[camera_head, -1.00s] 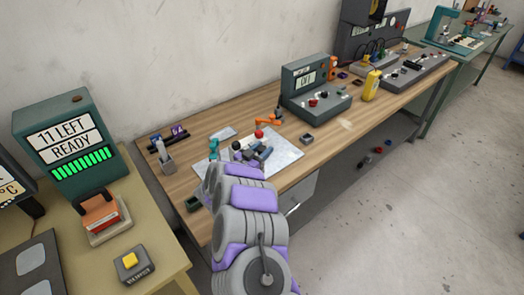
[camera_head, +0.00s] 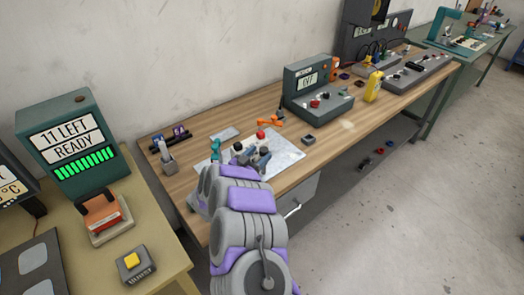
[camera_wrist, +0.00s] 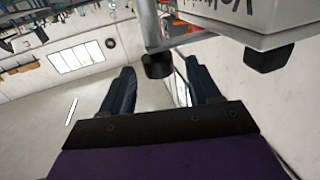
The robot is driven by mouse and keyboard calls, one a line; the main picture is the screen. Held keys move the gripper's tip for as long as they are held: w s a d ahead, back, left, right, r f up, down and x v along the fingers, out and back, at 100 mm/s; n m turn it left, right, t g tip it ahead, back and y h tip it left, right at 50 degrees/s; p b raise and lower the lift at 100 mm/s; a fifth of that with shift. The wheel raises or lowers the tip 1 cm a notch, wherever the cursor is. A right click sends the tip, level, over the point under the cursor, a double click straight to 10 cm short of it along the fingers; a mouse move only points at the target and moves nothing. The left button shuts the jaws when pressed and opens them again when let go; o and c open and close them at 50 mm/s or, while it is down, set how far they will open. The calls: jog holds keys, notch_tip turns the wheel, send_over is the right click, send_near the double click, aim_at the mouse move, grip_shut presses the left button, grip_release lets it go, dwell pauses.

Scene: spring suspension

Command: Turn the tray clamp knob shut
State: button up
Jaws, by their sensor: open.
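My gripper (camera_head: 253,158) is over the pale mat (camera_head: 287,158) on the wooden bench, at the end of my grey and purple arm. In the wrist view my gripper (camera_wrist: 162,82) has its two dark fingers apart, with nothing held. A black cylinder (camera_wrist: 157,66) on a metal post shows beyond and between the fingertips. I cannot tell whether it is the tray clamp knob. In the head view a small red-topped part (camera_head: 260,135) and an orange part (camera_head: 270,121) are just behind my gripper. No tray clamp can be made out clearly.
A grey-green box reading OFF (camera_head: 312,90) stands behind right on the bench, with a yellow device (camera_head: 372,86) beyond it. A pen cup (camera_head: 168,160) is at left. A green READY display (camera_head: 72,142) stands on the nearer table.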

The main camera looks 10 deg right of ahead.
jog(key=p+v, duration=0.1)
jog(key=v, duration=1.3)
jog(key=shift+a, duration=0.3)
